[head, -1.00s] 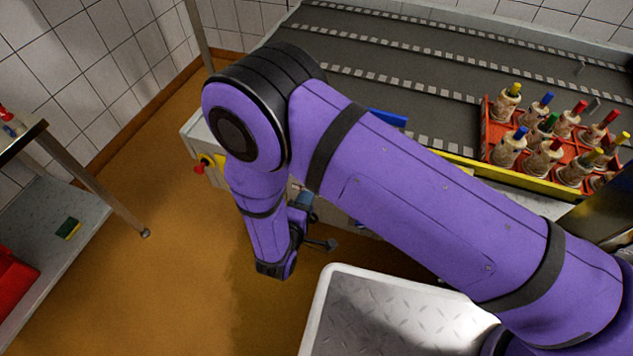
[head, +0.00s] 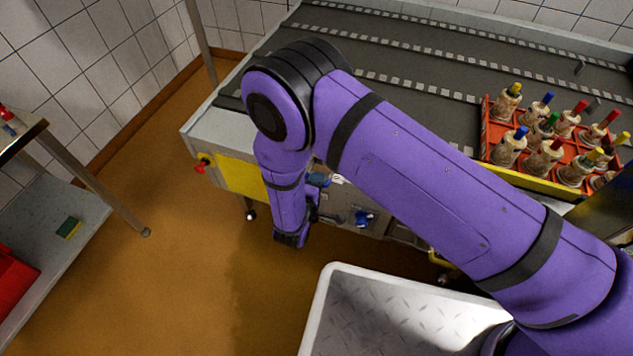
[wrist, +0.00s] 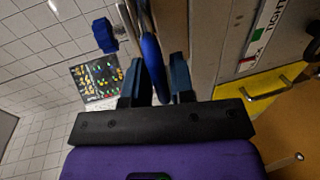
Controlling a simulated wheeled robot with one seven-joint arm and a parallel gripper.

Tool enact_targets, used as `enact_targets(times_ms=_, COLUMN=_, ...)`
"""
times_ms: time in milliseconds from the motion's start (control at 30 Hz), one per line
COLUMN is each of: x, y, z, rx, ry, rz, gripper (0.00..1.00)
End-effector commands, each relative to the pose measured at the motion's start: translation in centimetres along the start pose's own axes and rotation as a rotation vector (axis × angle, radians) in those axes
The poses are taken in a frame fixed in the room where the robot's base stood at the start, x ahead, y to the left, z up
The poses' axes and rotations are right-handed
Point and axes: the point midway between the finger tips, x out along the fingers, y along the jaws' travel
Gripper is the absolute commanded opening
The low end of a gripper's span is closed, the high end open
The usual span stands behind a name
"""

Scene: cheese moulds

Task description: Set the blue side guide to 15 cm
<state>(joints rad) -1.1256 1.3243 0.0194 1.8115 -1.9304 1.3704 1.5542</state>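In the wrist view my gripper (wrist: 155,72) has its two dark fingers apart. A long blue piece on a metal rod (wrist: 151,58) lies between them; I cannot tell whether the fingers touch it. A blue knob (wrist: 104,35) stands just left of the left finger. In the head view my gripper is mostly hidden behind my forearm, beside the conveyor's front. A blue part (head: 318,180) shows near it, and a blue knob (head: 364,217) sits further right on that front. No blue guide bar shows above the belt now; my arm covers part of the belt. I cannot read a 15 cm mark.
The conveyor (head: 215,128) has a yellow panel (head: 242,175) and a red-and-yellow button (head: 202,164). A red crate (head: 486,140) of moulds with coloured tops stands on the belt. A white-rimmed metal tray (head: 335,310) is below. A side table (head: 50,215) stands left; floor between is clear.

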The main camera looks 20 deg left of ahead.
Motion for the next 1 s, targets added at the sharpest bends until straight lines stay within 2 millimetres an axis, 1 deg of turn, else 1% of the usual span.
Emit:
enact_targets(times_ms=33, x=0.0, y=0.0, z=0.0, rx=0.000, ry=0.000, rz=0.000, gripper=0.11)
enact_targets(times_ms=67, x=0.0, y=0.0, z=0.0, rx=0.000, ry=0.000, rz=0.000, gripper=0.04)
enact_targets(times_ms=100, x=0.0, y=0.0, z=0.0, rx=0.000, ry=0.000, rz=0.000, gripper=0.00)
enact_targets(times_ms=267, x=0.0, y=0.0, z=0.0, rx=0.000, ry=0.000, rz=0.000, gripper=0.00)
enact_targets(times_ms=333, x=0.4, y=0.1, z=0.0, rx=0.001, ry=-0.001, rz=0.001, gripper=0.00)
enact_targets(times_ms=533, x=3.2, y=0.7, z=0.0, rx=0.002, ry=-0.001, rz=0.001, gripper=0.00)
enact_targets(times_ms=600, x=3.8, y=0.8, z=0.0, rx=0.001, ry=-0.001, rz=0.001, gripper=0.00)
enact_targets(times_ms=833, x=3.9, y=0.9, z=0.0, rx=0.001, ry=0.000, rz=0.002, gripper=0.00)
enact_targets(times_ms=867, x=3.9, y=0.9, z=0.0, rx=0.001, ry=0.000, rz=0.002, gripper=0.19)
enact_targets(times_ms=900, x=3.9, y=0.9, z=0.0, rx=0.001, ry=0.000, rz=0.002, gripper=0.28)
enact_targets(times_ms=933, x=3.9, y=0.9, z=0.0, rx=0.001, ry=0.000, rz=0.002, gripper=0.35)
enact_targets(times_ms=967, x=3.9, y=0.9, z=0.0, rx=0.001, ry=0.000, rz=0.002, gripper=0.39)
enact_targets(times_ms=1000, x=3.9, y=0.9, z=0.0, rx=0.001, ry=0.000, rz=0.002, gripper=0.39)
